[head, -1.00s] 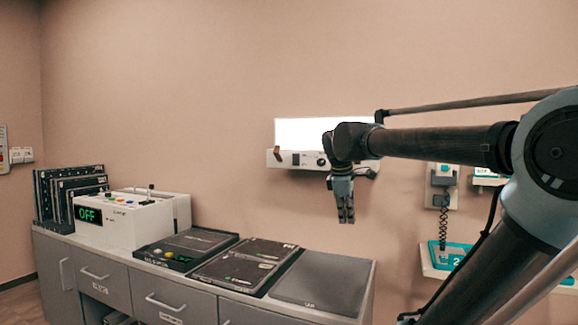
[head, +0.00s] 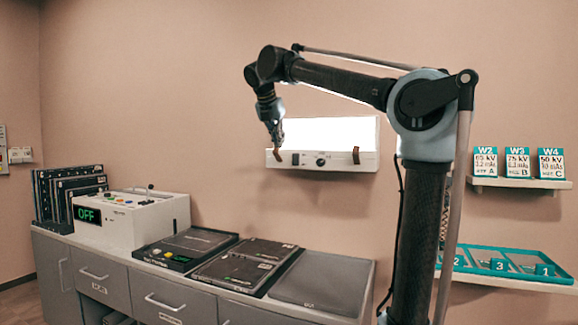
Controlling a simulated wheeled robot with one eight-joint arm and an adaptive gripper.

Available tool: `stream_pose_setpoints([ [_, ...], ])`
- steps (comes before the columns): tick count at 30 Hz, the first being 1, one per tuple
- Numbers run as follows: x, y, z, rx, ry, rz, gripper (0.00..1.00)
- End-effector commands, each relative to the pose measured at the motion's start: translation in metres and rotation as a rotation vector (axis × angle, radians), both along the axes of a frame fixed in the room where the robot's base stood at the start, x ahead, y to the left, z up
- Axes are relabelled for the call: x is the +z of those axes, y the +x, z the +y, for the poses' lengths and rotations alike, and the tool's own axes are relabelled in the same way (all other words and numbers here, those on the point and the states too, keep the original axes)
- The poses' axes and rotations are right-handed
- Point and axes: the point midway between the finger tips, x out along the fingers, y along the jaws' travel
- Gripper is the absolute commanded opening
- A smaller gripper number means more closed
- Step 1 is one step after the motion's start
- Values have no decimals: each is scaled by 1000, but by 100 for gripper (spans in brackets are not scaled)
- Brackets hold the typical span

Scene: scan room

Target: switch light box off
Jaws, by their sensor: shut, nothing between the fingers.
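The light box (head: 340,134) is mounted on the back wall, its white panel brightly lit. Its lower front strip carries a dark rocker-like switch (head: 296,159) at left, a round dark knob (head: 321,161) and a brown clip (head: 356,155) at right. A small brown piece at the left end is close to my fingertips. My gripper (head: 276,142) is shut and empty, pointing down in front of the left end of the light box. I cannot tell from this view whether it touches the box.
A counter below holds a white console (head: 130,218) reading OFF, a dark button panel (head: 185,248) and flat dark plates. A shelf (head: 520,183) with several cards and a teal tray (head: 510,262) are on the right. The wall around the light box is bare.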

Motion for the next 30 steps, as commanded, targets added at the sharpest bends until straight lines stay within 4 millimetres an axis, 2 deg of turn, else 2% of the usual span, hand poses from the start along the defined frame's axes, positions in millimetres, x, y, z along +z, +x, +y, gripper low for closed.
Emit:
stream_pose_setpoints([
  [11,-7,4,-2,-4,2,0,0],
  [17,-30,19,-8,-5,2,-1,0],
  [27,-80,50,-19,-5,2,0,0],
  [30,-86,63,-23,-6,3,0,0],
])
